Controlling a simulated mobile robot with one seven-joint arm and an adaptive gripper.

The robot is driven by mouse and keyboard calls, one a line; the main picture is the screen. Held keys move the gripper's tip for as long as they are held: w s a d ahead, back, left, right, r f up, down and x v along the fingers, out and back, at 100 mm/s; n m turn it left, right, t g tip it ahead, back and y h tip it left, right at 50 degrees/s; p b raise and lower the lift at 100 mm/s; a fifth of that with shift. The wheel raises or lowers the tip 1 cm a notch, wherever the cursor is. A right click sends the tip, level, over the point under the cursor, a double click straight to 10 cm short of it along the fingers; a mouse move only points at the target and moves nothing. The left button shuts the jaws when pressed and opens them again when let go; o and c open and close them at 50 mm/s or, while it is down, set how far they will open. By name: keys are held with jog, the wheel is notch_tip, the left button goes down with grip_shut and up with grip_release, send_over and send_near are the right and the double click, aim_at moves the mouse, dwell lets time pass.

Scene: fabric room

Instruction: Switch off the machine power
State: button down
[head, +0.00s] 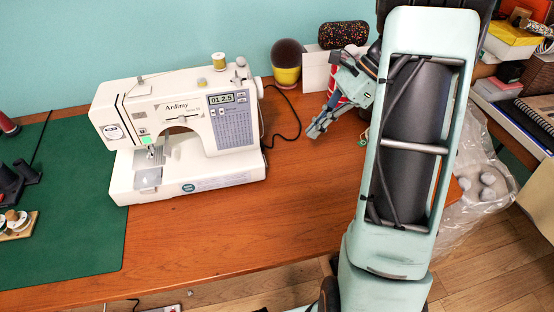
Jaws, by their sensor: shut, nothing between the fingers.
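A white sewing machine (185,125) marked "Ardimy" stands upright on the wooden table. Its small display (221,99) reads "01 2.5", and a green light glows near its needle. A black cord (290,118) runs from its right side. I cannot make out a power switch; the machine's right end is seen only at a slant. My gripper (313,134) is shut and empty, to the right of the machine and apart from it, pointing down and left. My arm hides part of the table's right side.
A green mat (70,240) with spools and dark items lies at the left. A yellow pot with a dark round brush (287,65), a white box (316,72) and a patterned case (343,35) stand behind my gripper. The tabletop (240,220) in front is clear.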

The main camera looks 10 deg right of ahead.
jog(key=b+x, duration=0.2)
jog(key=x, duration=0.8)
jog(key=shift+a+f, duration=0.25)
jog(key=shift+a+b, duration=0.4)
jog(key=shift+a, duration=1.35)
jog(key=shift+f, duration=0.1)
jog(key=shift+a+f+y, duration=0.1)
jog(key=shift+a+y, duration=0.1)
jog(key=shift+y, duration=0.2)
